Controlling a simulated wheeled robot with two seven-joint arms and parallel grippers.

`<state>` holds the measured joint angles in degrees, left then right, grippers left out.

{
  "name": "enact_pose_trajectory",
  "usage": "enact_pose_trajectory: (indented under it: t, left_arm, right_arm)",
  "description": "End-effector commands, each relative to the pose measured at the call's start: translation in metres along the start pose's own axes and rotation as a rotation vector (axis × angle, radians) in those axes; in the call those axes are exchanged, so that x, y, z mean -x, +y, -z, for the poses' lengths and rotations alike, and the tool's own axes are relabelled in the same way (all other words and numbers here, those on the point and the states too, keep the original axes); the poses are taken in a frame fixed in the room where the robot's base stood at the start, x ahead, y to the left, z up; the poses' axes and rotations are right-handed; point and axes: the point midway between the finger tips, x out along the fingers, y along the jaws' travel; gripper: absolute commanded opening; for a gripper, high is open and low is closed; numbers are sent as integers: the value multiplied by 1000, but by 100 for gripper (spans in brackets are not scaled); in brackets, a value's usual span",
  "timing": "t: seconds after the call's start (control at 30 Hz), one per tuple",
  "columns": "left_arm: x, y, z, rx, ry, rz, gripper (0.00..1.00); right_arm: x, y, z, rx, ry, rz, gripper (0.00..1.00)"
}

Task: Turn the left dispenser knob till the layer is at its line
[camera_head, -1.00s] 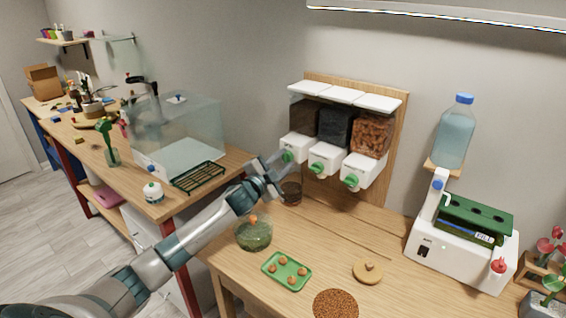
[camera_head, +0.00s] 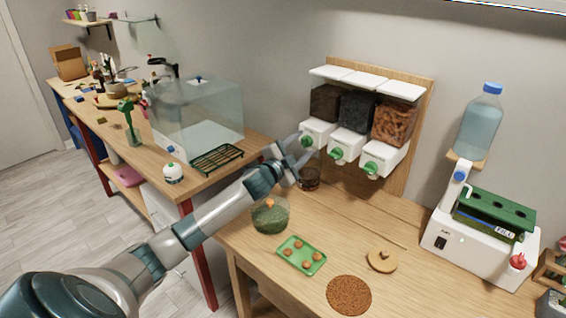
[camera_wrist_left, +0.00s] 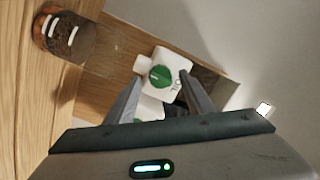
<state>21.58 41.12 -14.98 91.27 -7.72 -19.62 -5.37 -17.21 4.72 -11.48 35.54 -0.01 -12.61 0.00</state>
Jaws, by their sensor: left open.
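The left dispenser (camera_head: 315,131) is a white spout block under a dark brown-filled bin, with a green knob (camera_head: 307,141) on its front. My left gripper (camera_head: 300,149) is at this knob, its fingers apart. In the left wrist view the green knob (camera_wrist_left: 160,77) shows beyond and between the two open fingertips (camera_wrist_left: 160,84); I cannot tell whether they touch it. A clear jar (camera_head: 309,179) stands on the table below the dispenser. In the left wrist view the jar (camera_wrist_left: 63,34) has white line marks and dark contents low in it. My right gripper is out of view.
The middle knob (camera_head: 338,154) and right knob (camera_head: 370,167) sit close to the right. A green-filled glass bowl (camera_head: 270,216), a green tray (camera_head: 301,256), a wooden lid (camera_head: 382,260) and a brown round mat (camera_head: 349,295) are on the table. A glass tank (camera_head: 198,115) stands left.

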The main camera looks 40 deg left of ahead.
Motion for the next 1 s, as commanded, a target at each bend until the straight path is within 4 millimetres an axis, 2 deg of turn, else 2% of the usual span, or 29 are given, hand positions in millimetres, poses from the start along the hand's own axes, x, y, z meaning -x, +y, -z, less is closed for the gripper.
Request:
enact_pose_trajectory:
  t: [0.27,0.47,0.63,1.0]
  left_arm:
    - [29,3,-1,-1,1,-2,49]
    - [61,4,-2,-2,1,-3,49]
    - [89,4,-2,-2,0,-3,49]
    - [143,4,-1,-1,1,-4,49]
  right_arm:
    - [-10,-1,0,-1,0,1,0]
    - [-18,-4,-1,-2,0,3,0]
    - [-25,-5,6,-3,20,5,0]
    - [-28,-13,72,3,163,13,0]
